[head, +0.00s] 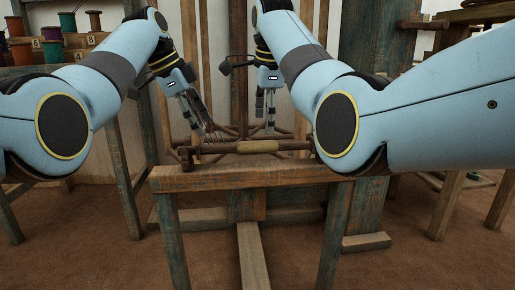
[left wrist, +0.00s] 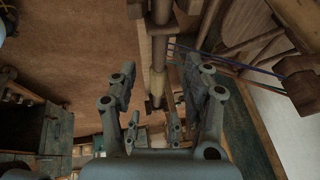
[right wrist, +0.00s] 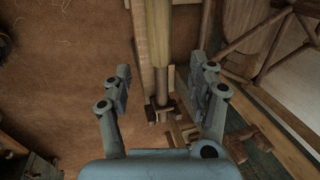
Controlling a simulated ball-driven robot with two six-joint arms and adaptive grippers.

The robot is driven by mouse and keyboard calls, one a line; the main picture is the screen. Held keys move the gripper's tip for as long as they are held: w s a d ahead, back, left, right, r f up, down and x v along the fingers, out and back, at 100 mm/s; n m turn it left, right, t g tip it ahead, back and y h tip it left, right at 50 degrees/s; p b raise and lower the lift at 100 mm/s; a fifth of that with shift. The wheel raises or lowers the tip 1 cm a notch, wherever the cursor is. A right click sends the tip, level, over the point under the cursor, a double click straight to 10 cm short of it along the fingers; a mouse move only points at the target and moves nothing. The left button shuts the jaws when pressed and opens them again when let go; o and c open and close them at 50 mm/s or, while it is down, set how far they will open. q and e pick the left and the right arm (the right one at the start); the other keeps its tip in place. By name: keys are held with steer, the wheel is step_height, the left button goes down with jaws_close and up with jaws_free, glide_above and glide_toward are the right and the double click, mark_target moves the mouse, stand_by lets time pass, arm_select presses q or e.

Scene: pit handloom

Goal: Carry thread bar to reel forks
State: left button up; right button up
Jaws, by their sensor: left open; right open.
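The thread bar (head: 257,147), a brown wooden rod with a paler middle section, lies level along the far side of a bench. In the left wrist view the bar (left wrist: 160,35) runs lengthwise between my fingers; in the right wrist view the bar (right wrist: 157,30) does too. My left gripper (head: 204,122) is open above the bar's left part. My right gripper (head: 265,117) is open above the paler middle. Neither visibly touches the bar. The bar's right end is hidden by my right arm in the head view. I cannot clearly identify the reel forks.
The worn wooden bench (head: 230,181) stands in front. Thin coloured threads (left wrist: 230,62) run beside the bar in the left wrist view. Wooden loom posts (head: 239,60) rise behind. Several thread spools (head: 68,22) stand on a rack at left. The earth floor is partly free.

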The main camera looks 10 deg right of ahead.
mark_target(266, 141)
arm_select(q)
steer(key=x, duration=0.7)
steer(key=shift+d+f, duration=0.15)
steer(key=shift+f, duration=0.2)
arm_select(e)
steer(key=x, duration=0.8)
steer(key=shift+r, duration=0.1)
arm_select(q)
jaws_close()
arm_select(e)
steer(key=c, duration=1.1)
jaws_close()
